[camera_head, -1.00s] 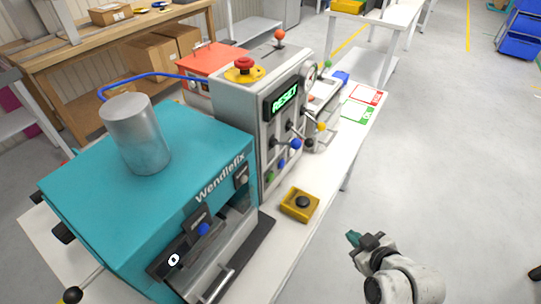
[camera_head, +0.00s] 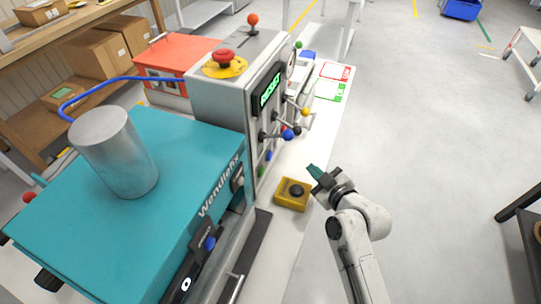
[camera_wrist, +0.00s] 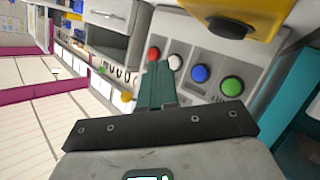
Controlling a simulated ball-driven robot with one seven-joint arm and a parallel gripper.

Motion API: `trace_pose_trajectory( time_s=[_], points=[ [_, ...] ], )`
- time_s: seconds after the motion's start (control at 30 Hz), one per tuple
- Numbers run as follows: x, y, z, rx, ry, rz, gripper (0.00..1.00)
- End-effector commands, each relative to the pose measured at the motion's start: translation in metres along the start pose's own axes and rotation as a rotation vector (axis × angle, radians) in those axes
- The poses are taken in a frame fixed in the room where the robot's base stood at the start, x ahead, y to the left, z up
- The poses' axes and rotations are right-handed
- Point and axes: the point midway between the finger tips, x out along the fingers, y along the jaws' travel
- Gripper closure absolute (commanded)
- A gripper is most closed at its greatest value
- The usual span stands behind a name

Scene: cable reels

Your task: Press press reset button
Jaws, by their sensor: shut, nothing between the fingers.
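The grey control cabinet (camera_head: 225,95) stands beside the teal press (camera_head: 150,215). Its green-lit display (camera_head: 269,92) read RESET in the earlier head view. In the wrist view a panel carries a red button (camera_wrist: 153,54), a white button (camera_wrist: 175,62), a blue button (camera_wrist: 200,74) and a green button (camera_wrist: 232,86). I see no label telling which is the reset button. My gripper (camera_head: 314,171) has teal fingers, shut and empty, beside the cabinet and just above right of a yellow box with a black button (camera_head: 296,190). In the wrist view the fingers (camera_wrist: 157,72) overlap the panel, apparently without contact.
Levers with coloured knobs (camera_head: 288,134) stick out of the cabinet's front. A red mushroom button (camera_head: 224,58) sits on its top. The yellow box (camera_wrist: 232,18) fills the wrist view's upper right. Open floor (camera_head: 430,130) lies to the right.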

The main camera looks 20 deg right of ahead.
Motion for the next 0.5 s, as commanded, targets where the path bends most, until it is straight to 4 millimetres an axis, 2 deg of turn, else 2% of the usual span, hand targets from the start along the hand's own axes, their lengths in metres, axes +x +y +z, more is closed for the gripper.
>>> trace_pose_trajectory(
  time_s=[0.5],
  points=[
    [0.041,-0.03,-0.032,-0.002,0.002,-0.002,1.0]
  ],
)
